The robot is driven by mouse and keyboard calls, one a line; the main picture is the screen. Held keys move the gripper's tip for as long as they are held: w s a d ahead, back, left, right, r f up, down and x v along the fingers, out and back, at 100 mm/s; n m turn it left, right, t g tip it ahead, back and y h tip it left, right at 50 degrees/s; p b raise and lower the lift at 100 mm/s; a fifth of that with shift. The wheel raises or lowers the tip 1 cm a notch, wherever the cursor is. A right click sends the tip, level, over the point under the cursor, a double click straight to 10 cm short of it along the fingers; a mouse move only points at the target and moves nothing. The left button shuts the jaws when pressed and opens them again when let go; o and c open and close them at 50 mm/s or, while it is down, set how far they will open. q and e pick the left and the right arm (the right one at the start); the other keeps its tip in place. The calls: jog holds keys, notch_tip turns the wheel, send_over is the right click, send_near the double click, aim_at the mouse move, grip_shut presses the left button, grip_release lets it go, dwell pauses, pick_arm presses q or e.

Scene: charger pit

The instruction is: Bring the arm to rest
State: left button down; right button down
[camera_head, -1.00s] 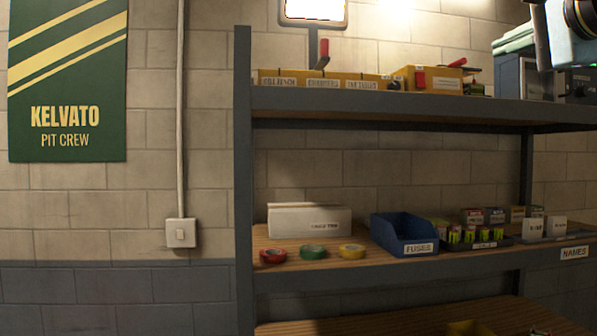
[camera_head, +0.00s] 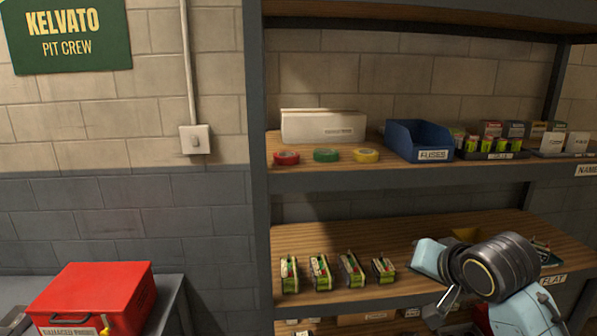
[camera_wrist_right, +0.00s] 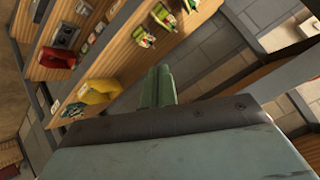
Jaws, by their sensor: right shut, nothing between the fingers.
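My right arm (camera_head: 515,310) comes in from the lower right of the head view, bent in front of the lower shelf. My right gripper (camera_wrist_right: 158,82) shows in the wrist view with its pale green fingers together and nothing between them. It points toward the shelving, and I cannot tell how far it is from the shelf edge. My left arm and gripper are not in view.
The rack's lower shelf (camera_head: 330,245) holds several green packs (camera_head: 320,272). The shelf above holds a blue fuses bin (camera_head: 418,141), tape rolls and a white box (camera_head: 323,126). A red box (camera_head: 92,296) stands at lower left. A yellow bin (camera_wrist_right: 98,92) shows in the wrist view.

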jog(key=s+a+f+n+g, duration=0.1)
jog(key=s+f+n+g, duration=0.2)
jog(key=s+f, duration=1.2)
jog(key=s+f+n+g+h, duration=0.15)
jog(key=s+f, duration=0.25)
jog(key=s, duration=0.4)
jog(key=s+f+n+g, duration=0.2)
jog(key=s+f, duration=0.2)
jog(key=s, duration=0.5)
notch_tip(320, 180, down, 24)
jog(key=f+g+b, duration=0.1)
jog(key=s+d+f, duration=0.1)
jog(key=s+f, duration=0.7)
jog(key=s+d+f+g+b, duration=0.1)
jog(key=s+d+f, duration=0.1)
jog(key=s+f, duration=0.7)
jog(key=shift+s+d, duration=0.15)
jog(key=shift+d, duration=0.1)
jog(key=shift+n+g, duration=0.25)
